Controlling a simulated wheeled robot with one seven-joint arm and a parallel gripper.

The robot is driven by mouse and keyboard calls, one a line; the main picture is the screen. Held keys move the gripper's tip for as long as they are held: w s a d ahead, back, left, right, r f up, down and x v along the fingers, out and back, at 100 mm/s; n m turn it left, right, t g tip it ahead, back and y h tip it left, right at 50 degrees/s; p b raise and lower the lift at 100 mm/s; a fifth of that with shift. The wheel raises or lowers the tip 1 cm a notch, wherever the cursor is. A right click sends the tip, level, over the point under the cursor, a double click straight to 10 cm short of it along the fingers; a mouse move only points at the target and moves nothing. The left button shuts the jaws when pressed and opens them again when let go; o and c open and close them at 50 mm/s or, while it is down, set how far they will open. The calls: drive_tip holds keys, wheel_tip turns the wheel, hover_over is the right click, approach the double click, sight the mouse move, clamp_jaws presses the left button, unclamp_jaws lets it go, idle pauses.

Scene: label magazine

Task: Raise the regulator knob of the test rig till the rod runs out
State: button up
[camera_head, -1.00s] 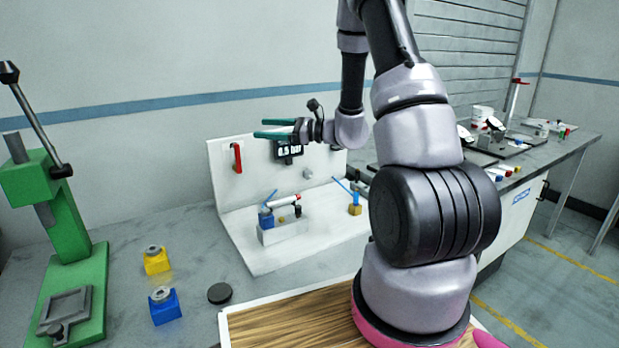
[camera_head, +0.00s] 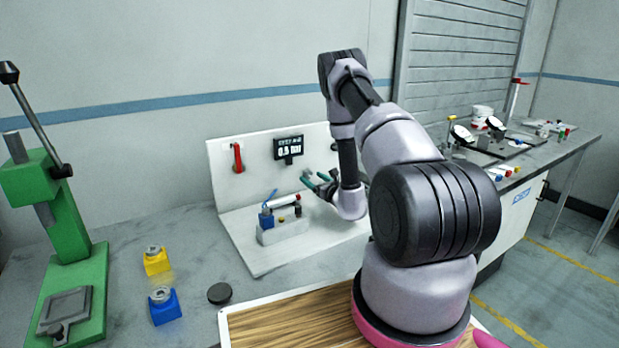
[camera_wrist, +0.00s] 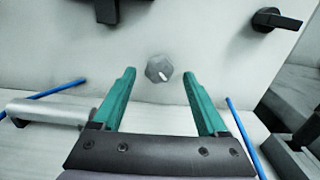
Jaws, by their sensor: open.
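The test rig is a white panel and base (camera_head: 228,207) on the bench. A digital display (camera_head: 288,147) on its panel appears to read 0.5 bar. A grey faceted knob with a light mark (camera_wrist: 159,68) is on the panel in the wrist view, ahead of and between my fingers. My gripper (camera_wrist: 162,90) has its teal fingers spread and empty, apart from the knob. It also shows in the head view (camera_head: 316,181), in front of the panel. A silver cylinder (camera_wrist: 48,111) lies at the left; whether its rod is out is unclear.
A red handle (camera_head: 237,158) hangs on the panel's left. A black lever (camera_wrist: 276,19) sits upper right in the wrist view. Blue tubes (camera_wrist: 245,138) run beside my fingers. A green press (camera_head: 65,220), yellow block (camera_head: 156,262) and blue block (camera_head: 165,307) stand left.

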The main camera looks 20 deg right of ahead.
sight(308, 174)
drive_tip(key=shift+w+a, duration=0.25)
drive_tip(key=shift+w, duration=1)
clamp_jaws()
drive_tip(key=shift+d+m, duration=0.1)
drive_tip(key=shift+m, duration=1.5)
unclamp_jaws()
